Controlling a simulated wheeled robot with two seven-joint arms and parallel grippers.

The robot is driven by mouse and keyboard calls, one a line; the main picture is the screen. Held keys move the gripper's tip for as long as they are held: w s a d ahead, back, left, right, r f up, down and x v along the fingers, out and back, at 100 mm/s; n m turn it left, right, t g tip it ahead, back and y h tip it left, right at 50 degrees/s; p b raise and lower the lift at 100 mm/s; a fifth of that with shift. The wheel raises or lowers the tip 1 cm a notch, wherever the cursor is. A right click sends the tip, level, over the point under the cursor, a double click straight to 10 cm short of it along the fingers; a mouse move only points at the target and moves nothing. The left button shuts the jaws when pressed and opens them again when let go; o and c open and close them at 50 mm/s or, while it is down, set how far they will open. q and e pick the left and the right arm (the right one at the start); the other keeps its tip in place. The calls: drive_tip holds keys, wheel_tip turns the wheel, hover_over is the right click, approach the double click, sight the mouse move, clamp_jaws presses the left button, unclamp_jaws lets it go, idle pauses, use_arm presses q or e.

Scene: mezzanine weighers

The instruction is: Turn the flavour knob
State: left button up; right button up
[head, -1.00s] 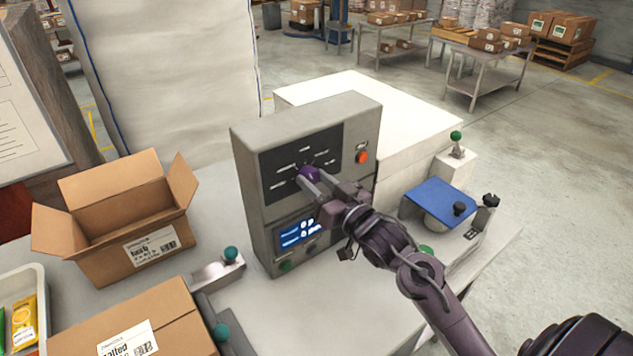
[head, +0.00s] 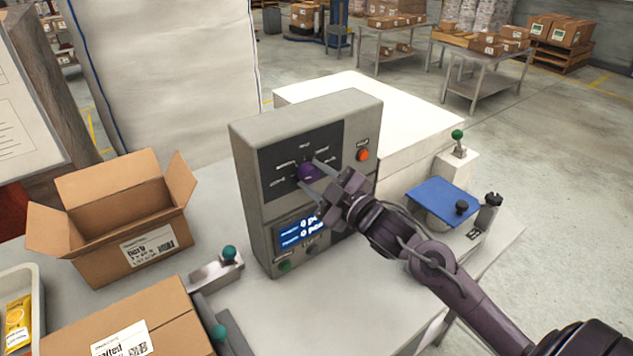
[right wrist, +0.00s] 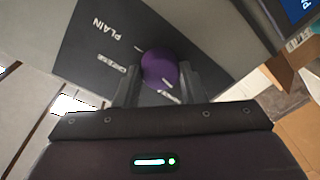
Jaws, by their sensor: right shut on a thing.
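The flavour knob (head: 308,173) is a round purple knob on the dark upper panel of the grey control box (head: 250,205), with small white labels around it. My right gripper (head: 310,175) reaches in from the right and is shut on the knob, one finger on each side. In the right wrist view the purple knob (right wrist: 160,68) sits between the two fingers (right wrist: 158,82), and the label "PLAIN" shows on the panel. The knob's pointer is hard to make out. My left gripper is not in view.
A lit blue display (head: 300,230) and an orange button (head: 362,155) are on the box. An open carton (head: 120,215) stands left, a closed carton (head: 165,320) in front. A blue-topped scale (head: 440,195) stands right. Green-knobbed levers (head: 229,253) are near the box's left foot.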

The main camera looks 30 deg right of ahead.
drive_tip(key=shift+a+f+n+b, duration=0.1)
drive_tip(key=shift+f+n+b, duration=0.1)
drive_tip(key=shift+n, duration=0.4)
drive_tip(key=shift+f+n+b, duration=0.1)
drive_tip(key=shift+n+b, duration=0.1)
drive_tip(key=shift+n, duration=0.4)
drive_tip(key=o, duration=0.7)
drive_tip(key=shift+o, duration=1.4)
drive_tip(key=shift+r, duration=0.2)
drive_tip(key=shift+s, duration=0.1)
